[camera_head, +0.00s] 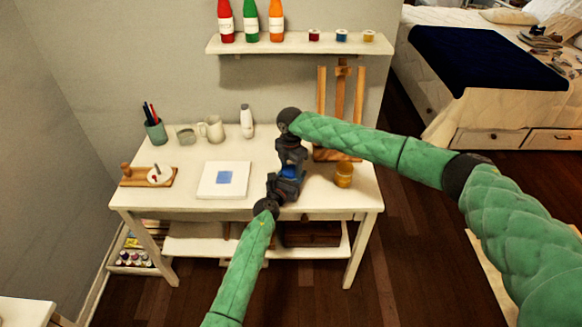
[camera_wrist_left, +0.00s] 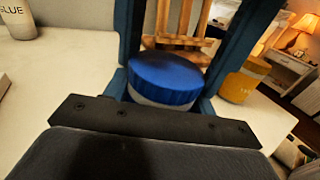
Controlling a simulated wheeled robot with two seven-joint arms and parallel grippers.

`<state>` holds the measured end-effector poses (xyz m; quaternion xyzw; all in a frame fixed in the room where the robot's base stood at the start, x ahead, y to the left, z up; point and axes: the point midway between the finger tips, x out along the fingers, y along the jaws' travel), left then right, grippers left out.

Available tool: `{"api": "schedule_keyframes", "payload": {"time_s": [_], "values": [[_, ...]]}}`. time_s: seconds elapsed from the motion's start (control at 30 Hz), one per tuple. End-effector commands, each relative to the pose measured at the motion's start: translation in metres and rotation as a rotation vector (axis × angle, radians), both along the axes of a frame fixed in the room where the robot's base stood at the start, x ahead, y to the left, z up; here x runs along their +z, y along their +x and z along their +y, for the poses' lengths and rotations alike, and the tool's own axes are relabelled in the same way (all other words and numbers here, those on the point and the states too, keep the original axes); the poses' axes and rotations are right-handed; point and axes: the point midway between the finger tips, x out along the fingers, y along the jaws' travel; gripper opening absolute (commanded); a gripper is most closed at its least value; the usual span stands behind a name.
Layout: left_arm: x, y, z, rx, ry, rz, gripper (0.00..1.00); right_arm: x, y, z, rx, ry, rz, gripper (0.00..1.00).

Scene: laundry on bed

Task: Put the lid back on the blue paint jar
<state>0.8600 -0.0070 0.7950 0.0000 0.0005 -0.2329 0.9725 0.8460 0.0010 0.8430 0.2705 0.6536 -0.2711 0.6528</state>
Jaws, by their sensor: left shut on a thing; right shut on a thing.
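The blue paint jar (camera_head: 290,173) shows as a small blue patch between my two grippers, above the right part of the desk. In the left wrist view a blue ribbed lid (camera_wrist_left: 165,75) is close in front of my left gripper's palm, with a pale grey band under it. My left gripper (camera_head: 284,184) reaches up from below and is shut on the jar. My right gripper (camera_head: 291,160) comes down from above and is shut on the lid. The grippers hide most of the jar, and I cannot tell whether the lid is fully seated.
A yellow jar (camera_head: 343,175) stands right of the grippers, near an easel (camera_head: 341,100). Cups, a white bottle (camera_head: 247,121) and a wooden board (camera_head: 135,177) are farther left.

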Motion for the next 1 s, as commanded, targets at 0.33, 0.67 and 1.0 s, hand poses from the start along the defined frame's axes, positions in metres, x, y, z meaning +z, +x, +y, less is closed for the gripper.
{"api": "schedule_keyframes", "payload": {"time_s": [0.33, 0.67, 1.0], "values": [[0.0006, -0.0004, -0.0012, -0.002, 0.0, -0.001, 0.0, -0.0002, -0.0003, 0.0014, -0.313, 0.002, 0.0, 0.26], [0.0005, -0.0005, -0.0017, -0.002, 0.0, 0.0, 0.0, 0.0006, 0.0003, 0.0008, -0.479, 0.001, -0.002, 0.26], [0.0003, -0.0005, -0.0014, -0.002, 0.0, 0.0, 0.0, 0.0005, 0.0002, 0.0008, -0.476, 0.001, -0.002, 0.75]]}}
